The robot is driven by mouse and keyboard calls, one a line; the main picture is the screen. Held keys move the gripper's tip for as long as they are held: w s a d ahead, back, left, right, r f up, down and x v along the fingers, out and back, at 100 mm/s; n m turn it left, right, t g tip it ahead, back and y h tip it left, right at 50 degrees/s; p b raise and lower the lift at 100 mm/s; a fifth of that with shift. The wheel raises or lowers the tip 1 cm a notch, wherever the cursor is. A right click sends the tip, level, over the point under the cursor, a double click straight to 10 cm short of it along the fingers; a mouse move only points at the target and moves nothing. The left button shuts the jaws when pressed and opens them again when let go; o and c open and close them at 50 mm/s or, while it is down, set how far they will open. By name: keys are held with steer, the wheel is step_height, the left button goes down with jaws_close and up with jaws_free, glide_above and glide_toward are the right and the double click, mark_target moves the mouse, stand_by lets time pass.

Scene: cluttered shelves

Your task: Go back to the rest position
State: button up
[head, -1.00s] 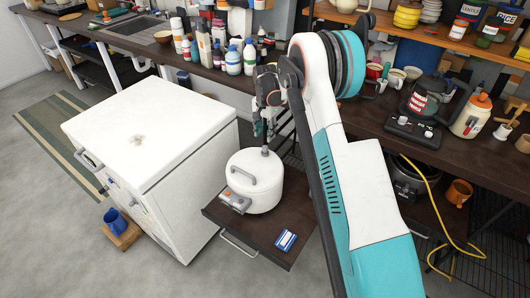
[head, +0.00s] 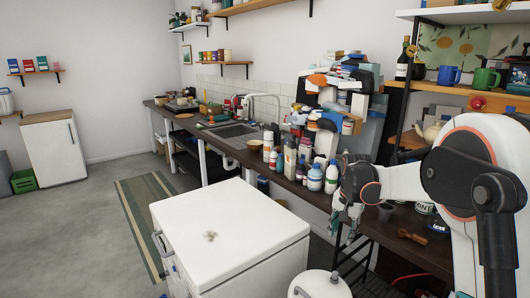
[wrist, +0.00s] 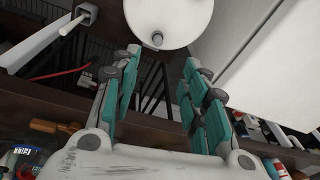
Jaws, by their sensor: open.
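My gripper (head: 346,226) hangs fingers-down at the right of the head view, above the dark counter's front edge. In the wrist view my gripper (wrist: 158,82) shows its two teal-padded fingers apart, with nothing between them. A white round pot (head: 319,285) with a lid is at the bottom of the head view, below and left of my gripper. The same pot (wrist: 168,18) shows in the wrist view beyond the fingertips, apart from them. My arm reaches in from the right side.
A white cabinet (head: 230,235) stands left of the pot. Bottles (head: 315,178) crowd the dark counter behind it, near my gripper. Shelves with mugs (head: 449,75) hang at the upper right. A striped rug (head: 140,225) lies on open floor at left.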

steer(key=s+a+r+n+t, duration=0.1)
steer(key=s+a+r+n, duration=0.1)
steer(key=s+r, duration=0.55)
steer(key=s+a+r+n+t, duration=0.15)
steer(key=s+r, duration=0.35)
steer(key=s, duration=0.5)
steer(key=s+a+f+n+t, duration=0.1)
steer(key=s+n, duration=0.1)
steer(key=s, duration=0.7)
steer(key=s+a+f+n+t, duration=0.1)
steer(key=s+f+n+t, duration=0.1)
steer(key=s, duration=0.7)
steer(key=shift+f+n, duration=0.3)
steer(key=shift+n, duration=0.05)
